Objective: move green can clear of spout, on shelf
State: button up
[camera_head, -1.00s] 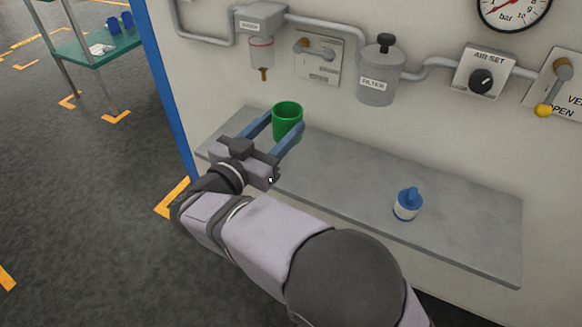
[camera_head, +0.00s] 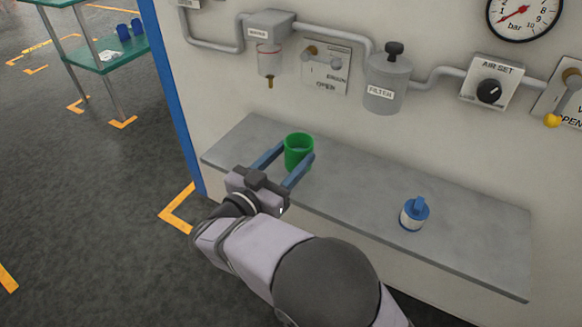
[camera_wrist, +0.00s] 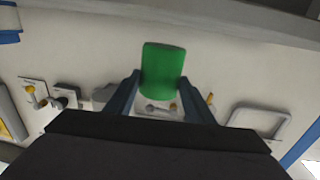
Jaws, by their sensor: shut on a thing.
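The green can (camera_head: 298,150) is upright and open at the top, between the two blue fingers of my gripper (camera_head: 284,165), which is shut on it. In the head view it appears over the left part of the grey shelf (camera_head: 400,188). I cannot tell whether its base touches the shelf. The spout (camera_head: 269,82), a small brass nozzle under a clear bowl, is up and left of the can in the picture, apart from it. In the wrist view the can (camera_wrist: 163,70) shows between the fingertips (camera_wrist: 165,92).
A blue-and-white bottle (camera_head: 413,214) stands on the right part of the shelf. The filter (camera_head: 388,80), valve panel (camera_head: 325,68) and pipes are on the wall above. The shelf between can and bottle is clear. A green-topped table (camera_head: 108,55) stands far left.

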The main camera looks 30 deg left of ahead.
aim_at(290, 168)
jog(key=shift+f, duration=1.65)
jog(key=shift+f, duration=0.15)
jog(key=o, duration=1.1)
jog(key=shift+c, duration=0.2)
jog(key=shift+s, duration=0.2)
jog(key=s+a, duration=0.1)
jog(key=s, duration=1)
jog(key=shift+s+b, duration=0.3)
jog(key=shift+b, duration=0.05)
